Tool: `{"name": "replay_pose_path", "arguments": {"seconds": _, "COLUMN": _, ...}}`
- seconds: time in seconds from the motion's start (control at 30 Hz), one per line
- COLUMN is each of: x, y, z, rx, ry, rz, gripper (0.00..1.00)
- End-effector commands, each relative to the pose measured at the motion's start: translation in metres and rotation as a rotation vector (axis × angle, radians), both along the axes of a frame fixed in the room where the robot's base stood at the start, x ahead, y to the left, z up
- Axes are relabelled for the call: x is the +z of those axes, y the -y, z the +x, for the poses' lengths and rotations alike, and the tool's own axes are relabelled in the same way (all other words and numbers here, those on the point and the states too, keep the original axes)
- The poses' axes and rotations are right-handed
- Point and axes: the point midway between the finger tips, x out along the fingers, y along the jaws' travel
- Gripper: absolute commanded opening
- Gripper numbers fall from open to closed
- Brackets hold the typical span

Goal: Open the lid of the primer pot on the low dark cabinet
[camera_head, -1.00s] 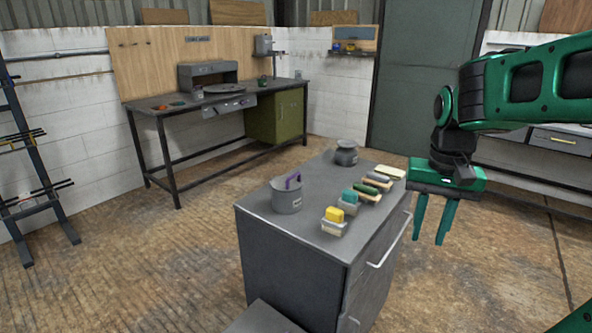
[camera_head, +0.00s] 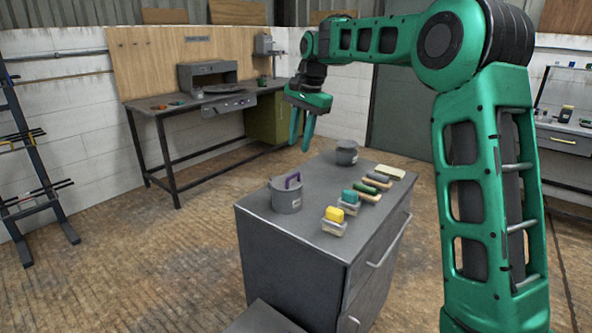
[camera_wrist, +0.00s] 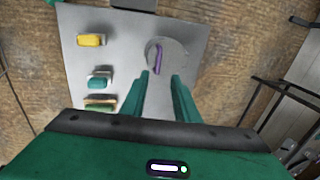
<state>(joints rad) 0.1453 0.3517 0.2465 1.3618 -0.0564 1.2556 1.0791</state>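The grey primer pot (camera_head: 287,201) with a purple handle on its lid (camera_head: 293,181) stands upright on the low dark cabinet (camera_head: 300,250), near its left side. The lid looks closed. My gripper (camera_head: 300,146) points down, open and empty, above and behind the cabinet's top in the head view, apart from the pot. In the wrist view the round pot (camera_wrist: 176,48) and its purple handle (camera_wrist: 158,60) lie just beyond my two spread fingertips (camera_wrist: 161,76).
A second grey pot (camera_head: 346,155) stands at the cabinet's back. Along the right side are a yellow-topped block (camera_head: 334,218), a teal-topped block (camera_head: 349,200) and several brushes or bars (camera_head: 377,181). A workbench (camera_head: 160,106) stands behind, and a rack (camera_head: 28,165) at the left.

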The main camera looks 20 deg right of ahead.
Motion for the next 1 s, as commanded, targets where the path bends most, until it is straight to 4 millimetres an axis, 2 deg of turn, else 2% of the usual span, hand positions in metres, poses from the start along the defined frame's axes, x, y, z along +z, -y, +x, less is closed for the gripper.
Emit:
{"name": "replay_pose_path", "arguments": {"seconds": 0.4, "x": -0.067, "y": -0.006, "z": 0.009, "rx": 0.0, "ry": -0.003, "rz": -0.001, "gripper": 0.28}}
{"name": "replay_pose_path", "arguments": {"seconds": 0.6, "x": -0.091, "y": -0.009, "z": 0.013, "rx": 0.0, "ry": -0.002, "rz": 0.0, "gripper": 0.28}}
{"name": "replay_pose_path", "arguments": {"seconds": 0.8, "x": -0.1, "y": -0.01, "z": 0.015, "rx": 0.0, "ry": -0.001, "rz": -0.002, "gripper": 0.28}}
{"name": "replay_pose_path", "arguments": {"seconds": 1.0, "x": -0.1, "y": -0.009, "z": 0.015, "rx": -0.001, "ry": 0.0, "rz": -0.001, "gripper": 0.28}}
